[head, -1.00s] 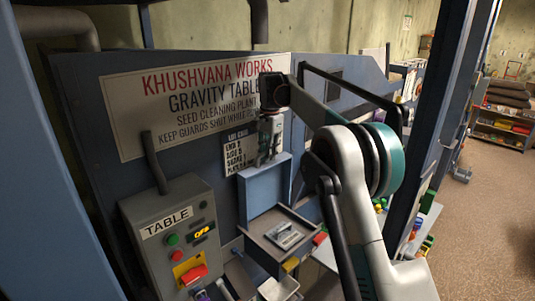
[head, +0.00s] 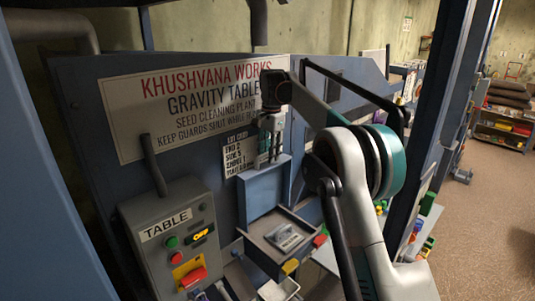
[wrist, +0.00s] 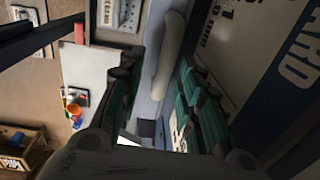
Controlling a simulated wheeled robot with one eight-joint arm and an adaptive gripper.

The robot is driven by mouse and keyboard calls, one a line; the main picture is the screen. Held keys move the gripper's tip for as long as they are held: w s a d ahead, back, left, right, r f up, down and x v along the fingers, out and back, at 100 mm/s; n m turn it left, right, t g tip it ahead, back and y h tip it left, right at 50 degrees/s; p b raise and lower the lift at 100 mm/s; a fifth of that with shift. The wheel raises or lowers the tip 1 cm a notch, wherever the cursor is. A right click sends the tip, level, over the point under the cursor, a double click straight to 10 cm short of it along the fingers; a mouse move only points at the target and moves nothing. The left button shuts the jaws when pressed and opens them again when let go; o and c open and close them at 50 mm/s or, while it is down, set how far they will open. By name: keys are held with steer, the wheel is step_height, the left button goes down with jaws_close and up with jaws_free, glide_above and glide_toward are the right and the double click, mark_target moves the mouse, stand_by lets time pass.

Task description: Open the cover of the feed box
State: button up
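The feed box (head: 257,241) is a dark open-topped box low on the blue machine panel, with a grey patterned plate inside. A blue flat panel (head: 262,192), which looks like its cover, stands upright behind the opening. My gripper (head: 269,160) points down at the top edge of that panel; I cannot tell whether it touches. In the wrist view my gripper (wrist: 156,82) has its green-and-black fingers apart. A pale rounded bar (wrist: 168,62) shows between and beyond them, with nothing clearly clasped.
A grey control box (head: 172,232) marked TABLE, with buttons and a red switch, stands left of the feed box. A lot card (head: 238,156) hangs beside my gripper. A large sign (head: 180,105) is above. Shelves (head: 503,128) stand far right, beyond open floor.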

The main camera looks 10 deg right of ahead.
step_height(320, 180, up, 6)
steer(key=shift+s+d+r, duration=0.15)
steer(key=shift+d, duration=0.15)
stand_by(0.3)
